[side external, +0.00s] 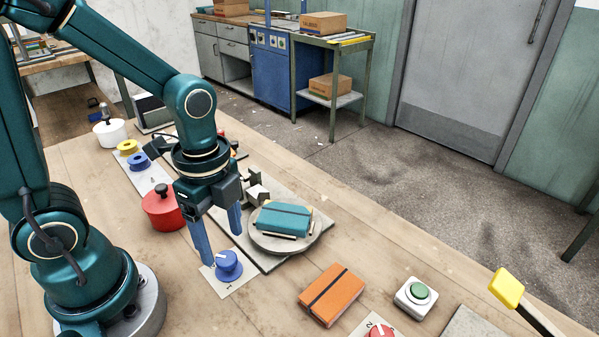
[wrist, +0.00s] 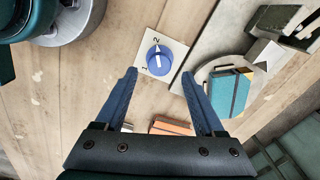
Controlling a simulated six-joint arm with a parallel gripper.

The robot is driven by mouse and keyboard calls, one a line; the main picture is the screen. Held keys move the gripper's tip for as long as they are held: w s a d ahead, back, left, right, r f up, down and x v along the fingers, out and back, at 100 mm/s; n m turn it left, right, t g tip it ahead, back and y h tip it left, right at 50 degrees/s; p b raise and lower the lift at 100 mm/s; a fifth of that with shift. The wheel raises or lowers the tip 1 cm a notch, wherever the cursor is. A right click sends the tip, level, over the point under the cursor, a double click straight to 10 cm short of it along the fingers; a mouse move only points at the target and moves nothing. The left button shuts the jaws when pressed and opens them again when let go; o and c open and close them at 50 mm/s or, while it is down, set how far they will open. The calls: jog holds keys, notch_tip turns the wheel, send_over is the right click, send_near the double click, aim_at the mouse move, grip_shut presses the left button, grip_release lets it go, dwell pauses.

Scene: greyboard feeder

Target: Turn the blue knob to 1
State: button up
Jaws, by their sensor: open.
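The blue knob (side external: 228,264) is a round dial on a pale plate (side external: 240,279) lying on the bench. In the wrist view the knob (wrist: 159,60) has a white pointer mark, which appears to aim roughly at the printed 2; the printed 1 is at the plate's lower left. My gripper (side external: 222,249) points down just above and beside the knob, its two blue fingers apart with nothing between them. In the wrist view my gripper (wrist: 160,73) has its fingertips to either side of the knob's near edge. Whether they touch it cannot be told.
A round grey turntable (side external: 262,240) holds a teal book (side external: 283,219) right beside the knob plate. An orange notebook (side external: 331,294), a green button box (side external: 416,295) and a red knob (side external: 380,331) are to the right. A red pot (side external: 162,210) stands behind.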

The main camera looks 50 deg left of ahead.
aim_at(226, 257)
jog(key=shift+f, duration=1.8)
grip_shut()
